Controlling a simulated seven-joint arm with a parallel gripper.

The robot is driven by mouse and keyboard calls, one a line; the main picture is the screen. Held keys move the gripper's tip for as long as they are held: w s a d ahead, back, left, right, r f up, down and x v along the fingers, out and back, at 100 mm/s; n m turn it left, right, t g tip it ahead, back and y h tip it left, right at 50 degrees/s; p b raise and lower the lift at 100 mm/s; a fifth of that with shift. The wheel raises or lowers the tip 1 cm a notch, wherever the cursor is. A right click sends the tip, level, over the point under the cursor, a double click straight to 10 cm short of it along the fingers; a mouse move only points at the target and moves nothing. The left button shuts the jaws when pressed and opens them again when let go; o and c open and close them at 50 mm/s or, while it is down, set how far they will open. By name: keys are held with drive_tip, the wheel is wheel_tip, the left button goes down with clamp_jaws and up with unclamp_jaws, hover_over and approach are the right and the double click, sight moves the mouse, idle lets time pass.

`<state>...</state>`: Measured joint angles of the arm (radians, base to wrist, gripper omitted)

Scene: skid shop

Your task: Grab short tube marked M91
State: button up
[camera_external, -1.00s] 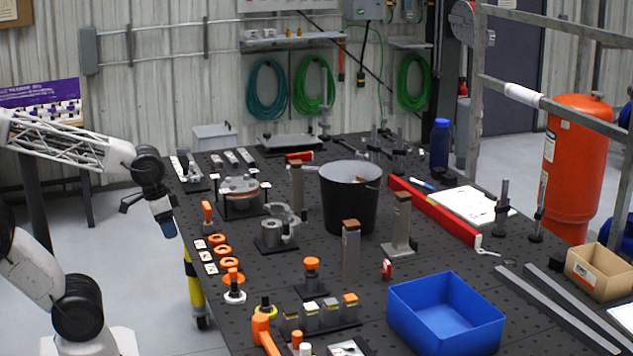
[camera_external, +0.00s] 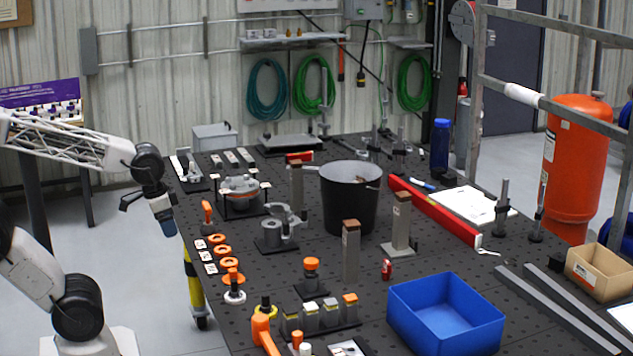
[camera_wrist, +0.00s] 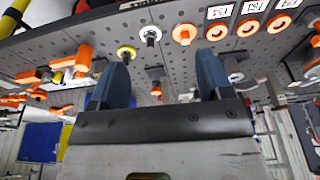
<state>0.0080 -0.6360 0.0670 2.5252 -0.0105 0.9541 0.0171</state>
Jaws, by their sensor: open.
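No marking M91 can be read in either view, so I cannot tell which piece is the named tube. Upright square metal posts with brown tops stand on the table: one at the back (camera_external: 297,190), one in the middle (camera_external: 350,255) and one on a base plate (camera_external: 401,225). A row of short square grey pieces (camera_external: 311,318) stands near the front, some with orange or yellow tops. My gripper (camera_external: 166,222) hangs off the table's left edge, apart from all of these. In the wrist view its blue fingers (camera_wrist: 162,82) are apart with nothing between them.
The perforated dark table (camera_external: 370,282) holds a black bucket (camera_external: 349,205), a blue bin (camera_external: 445,318), a red level (camera_external: 435,212) and a clamp fixture (camera_external: 275,232). Orange rings (camera_external: 222,250) and orange-handled parts line the left edge near my gripper.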

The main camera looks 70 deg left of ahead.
drive_tip(key=w+d+r+n+g+h, duration=0.25)
drive_tip(key=w+r+n, duration=0.4)
drive_tip(key=w, duration=0.75)
drive_tip(key=w+f+n+g+h, duration=0.1)
drive_tip(key=w+n+h, duration=0.4)
drive_tip(key=w, duration=1.3)
drive_tip(key=w+f+n+g+h, duration=0.1)
drive_tip(key=w+n+h, duration=0.45)
drive_tip(key=w, duration=1.25)
approach(351, 255)
wheel_tip(351, 255, down, 3)
drive_tip(key=d, duration=0.3)
drive_tip(key=shift+a+f+t, duration=0.1)
drive_tip(key=shift+a+t, duration=0.1)
drive_tip(key=shift+t, duration=0.15)
drive_tip(key=shift+x, duration=2.5)
